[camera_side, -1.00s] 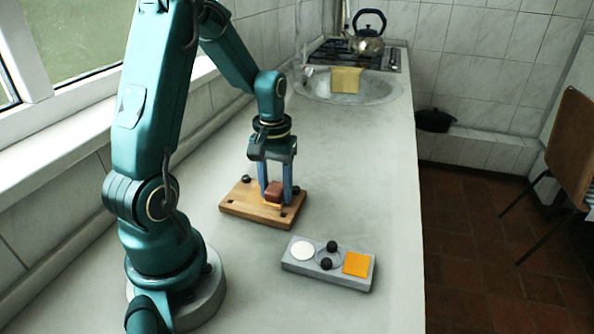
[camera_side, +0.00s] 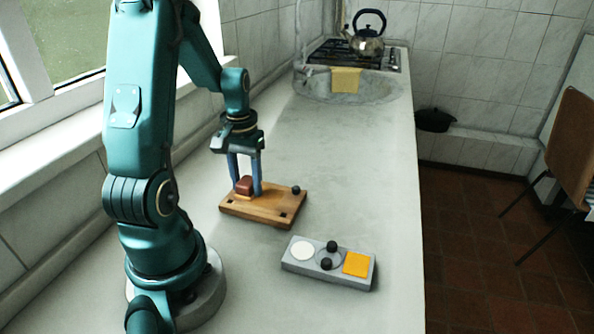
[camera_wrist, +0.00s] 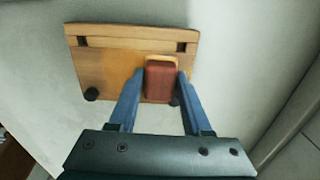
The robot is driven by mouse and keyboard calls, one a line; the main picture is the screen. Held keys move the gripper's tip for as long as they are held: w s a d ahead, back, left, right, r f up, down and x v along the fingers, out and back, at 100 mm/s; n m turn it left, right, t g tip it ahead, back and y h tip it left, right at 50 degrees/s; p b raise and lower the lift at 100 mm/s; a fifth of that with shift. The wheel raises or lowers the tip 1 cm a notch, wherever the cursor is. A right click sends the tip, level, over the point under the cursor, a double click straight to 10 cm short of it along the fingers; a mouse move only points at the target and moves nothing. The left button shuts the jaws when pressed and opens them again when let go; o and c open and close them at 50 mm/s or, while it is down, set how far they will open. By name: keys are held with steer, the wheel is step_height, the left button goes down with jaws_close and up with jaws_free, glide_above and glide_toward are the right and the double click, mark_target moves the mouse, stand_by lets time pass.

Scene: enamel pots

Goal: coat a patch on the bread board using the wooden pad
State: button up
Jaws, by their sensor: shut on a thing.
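The wooden pad (camera_side: 244,186) is a small reddish-brown block. My gripper (camera_side: 246,189) is shut on it, with one blue finger on each side, over the left part of the bread board (camera_side: 265,207). The pad appears down at the board's surface; I cannot tell whether it touches. In the wrist view, the pad (camera_wrist: 159,82) lies between the fingers, with a lighter orange-tan edge at its far end. The board (camera_wrist: 112,66) is there too. It is brown wood with dark square marks and black knobs. The board under the pad is hidden, and no clear coated patch shows.
A grey tray (camera_side: 297,268) stands in front right of the board. It bears a white disc (camera_side: 303,251), two black knobs and an orange square (camera_side: 356,264). The sink (camera_side: 350,92) and kettle (camera_side: 366,38) are far back. The counter between board and sink is clear.

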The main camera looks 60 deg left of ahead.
mark_target(282, 200)
steer(key=shift+w+a, duration=0.25)
steer(key=shift+a, duration=0.15)
steer(key=shift+w+d, duration=2.4)
steer(key=shift+d, duration=0.3)
steer(key=shift+w+d, duration=0.2)
steer(key=shift+d, duration=0.05)
jaws_close()
steer(key=shift+s+a, duration=1.35)
steer(key=shift+a, duration=0.15)
steer(key=shift+s+a, duration=1.3)
steer(key=shift+a, duration=0.15)
steer(key=shift+r, duration=0.15)
steer(key=shift+r, duration=2.95)
steer(key=shift+r, duration=1.5)
